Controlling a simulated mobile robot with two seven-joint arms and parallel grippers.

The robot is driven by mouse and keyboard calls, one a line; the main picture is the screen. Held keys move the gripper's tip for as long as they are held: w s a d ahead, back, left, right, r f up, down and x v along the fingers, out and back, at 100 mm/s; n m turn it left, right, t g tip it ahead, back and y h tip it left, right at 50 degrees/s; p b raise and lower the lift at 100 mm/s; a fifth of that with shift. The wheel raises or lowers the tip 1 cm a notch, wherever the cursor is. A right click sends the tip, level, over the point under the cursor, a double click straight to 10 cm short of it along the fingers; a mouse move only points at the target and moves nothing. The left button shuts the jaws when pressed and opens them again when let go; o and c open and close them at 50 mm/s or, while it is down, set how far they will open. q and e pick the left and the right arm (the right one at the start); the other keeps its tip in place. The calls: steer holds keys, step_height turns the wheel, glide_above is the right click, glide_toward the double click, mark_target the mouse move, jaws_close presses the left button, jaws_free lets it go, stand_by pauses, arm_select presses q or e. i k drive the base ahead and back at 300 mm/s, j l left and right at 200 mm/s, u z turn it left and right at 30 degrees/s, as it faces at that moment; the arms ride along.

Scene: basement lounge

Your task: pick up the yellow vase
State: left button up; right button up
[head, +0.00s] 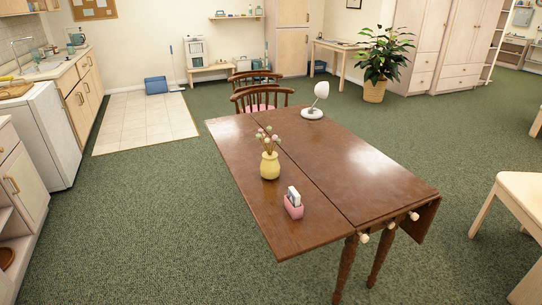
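The yellow vase (270,166) stands upright on the left part of the brown wooden table (345,165) in the head view. It holds several stems with small pink and pale flowers (267,139). Neither of my grippers shows in the head view, so I cannot see whether they hold anything.
A pink holder with cards (293,204) is on the table in front of the vase. A white lamp (315,102) stands toward the far end. Wooden chairs (262,94) are behind the table. Green carpet (150,220) is clear on the left.

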mark_target(270, 168)
steer(key=i+j+z, duration=0.1)
steer(key=z, duration=0.75)
steer(key=i+j+z, duration=0.45)
steer(key=j, duration=0.2)
steer(key=j+z, duration=0.2)
steer(key=j, duration=0.15)
steer(key=i+j, duration=0.1)
steer(key=j, duration=0.25)
steer(key=i+j+z, duration=0.1)
steer(key=j, duration=0.25)
steer(key=i+j, duration=0.15)
steer(key=j, duration=0.2)
steer(key=z, duration=0.05)
